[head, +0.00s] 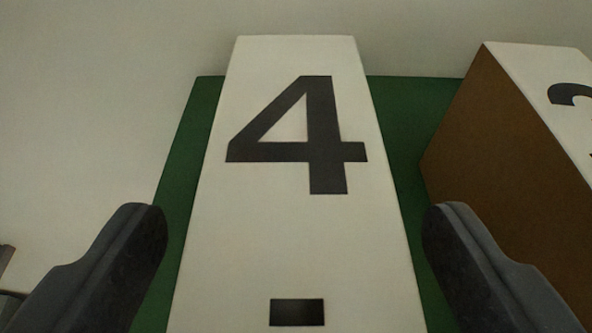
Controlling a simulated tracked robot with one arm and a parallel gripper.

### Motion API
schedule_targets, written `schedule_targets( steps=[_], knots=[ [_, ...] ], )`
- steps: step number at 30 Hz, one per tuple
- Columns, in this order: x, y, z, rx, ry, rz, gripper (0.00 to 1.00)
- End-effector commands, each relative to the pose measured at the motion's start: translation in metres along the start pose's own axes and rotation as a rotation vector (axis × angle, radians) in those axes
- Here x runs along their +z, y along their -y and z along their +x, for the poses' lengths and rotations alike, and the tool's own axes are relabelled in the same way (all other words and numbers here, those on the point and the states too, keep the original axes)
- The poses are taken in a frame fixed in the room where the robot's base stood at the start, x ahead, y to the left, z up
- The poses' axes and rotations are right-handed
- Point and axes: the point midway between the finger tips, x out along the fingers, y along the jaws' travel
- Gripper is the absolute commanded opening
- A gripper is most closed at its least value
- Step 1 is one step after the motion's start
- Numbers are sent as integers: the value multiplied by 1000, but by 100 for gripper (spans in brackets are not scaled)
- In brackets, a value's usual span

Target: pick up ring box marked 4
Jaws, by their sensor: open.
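The ring box marked 4 (292,232) fills the middle of the head view. Its face is white with a large black 4 near the far end and a black bar near the lower edge of the picture. My gripper (292,215) is open, with one dark finger on the left of the box and one on the right. Nothing is held between the fingers. The near end of the box runs out of the picture. I cannot tell how far the fingertips are from the box in depth.
A green surface (405,115) shows on both sides of the box. A brown box with a white face (530,65) and part of a black mark stands close on the right, near the right finger. A pale plain area (90,110) lies to the left. A dark object is cut off at the left edge.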

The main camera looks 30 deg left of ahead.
Motion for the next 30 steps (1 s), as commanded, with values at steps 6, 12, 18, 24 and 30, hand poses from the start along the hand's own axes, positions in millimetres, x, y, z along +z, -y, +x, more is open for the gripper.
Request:
schedule_targets(
  steps=[6, 12, 18, 24, 30],
  knots=[
    [0, 0, 31, -2, 7, 0, 76],
    [0, 0, 36, -2, 3, 0, 76],
    [0, 0, 36, -2, 3, -1, 43],
    [0, 1, 36, -2, 3, -1, 23],
    [-1, 1, 34, -2, 3, -1, 23]
  ],
)
